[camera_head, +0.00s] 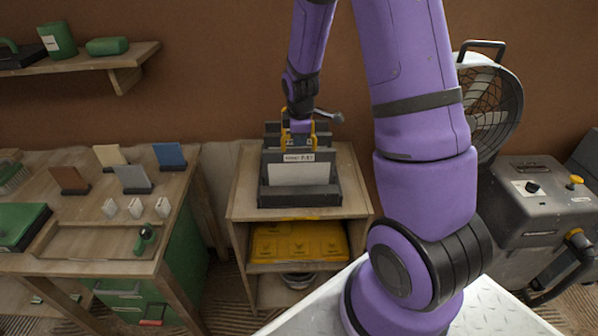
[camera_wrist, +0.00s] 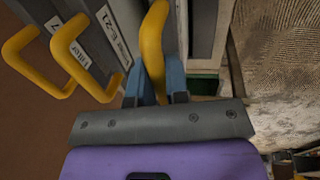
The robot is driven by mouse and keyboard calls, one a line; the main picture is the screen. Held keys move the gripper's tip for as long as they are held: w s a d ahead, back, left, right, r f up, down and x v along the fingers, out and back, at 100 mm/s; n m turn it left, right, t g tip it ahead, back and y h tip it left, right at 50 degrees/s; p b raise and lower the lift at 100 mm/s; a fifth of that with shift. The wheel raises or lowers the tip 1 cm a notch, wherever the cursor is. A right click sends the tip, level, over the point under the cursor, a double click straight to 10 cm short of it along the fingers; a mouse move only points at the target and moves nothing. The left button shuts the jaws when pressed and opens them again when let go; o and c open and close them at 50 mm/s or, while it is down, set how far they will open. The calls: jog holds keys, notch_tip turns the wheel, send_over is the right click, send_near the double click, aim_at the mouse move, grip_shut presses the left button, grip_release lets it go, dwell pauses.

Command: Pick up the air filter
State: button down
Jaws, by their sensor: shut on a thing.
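Air filters with dark frames and yellow loop handles stand upright in a dark grey rack (camera_head: 330,197) on a wooden stand. The front face shows a pale panel (camera_head: 298,174) and a small label above it. My gripper (camera_head: 299,140) reaches down from above onto the top of the rack. In the wrist view, my gripper (camera_wrist: 157,82) has its blue fingers shut on the yellow handle (camera_wrist: 154,40) of an air filter. Two more yellow handles (camera_wrist: 72,45) are to the left, beside white labels. How far the held filter sits in the rack is hidden.
The wooden stand (camera_head: 245,205) has a lower shelf with yellow items (camera_head: 297,243). A workbench (camera_head: 95,262) with small panels and white blocks is at the left. A fan (camera_head: 490,105) and a grey machine (camera_head: 540,215) are at the right. A wall shelf (camera_head: 95,62) is upper left.

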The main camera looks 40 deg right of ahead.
notch_tip(320, 180, up, 10)
jog(key=shift+r, duration=0.1)
dwell(0.6)
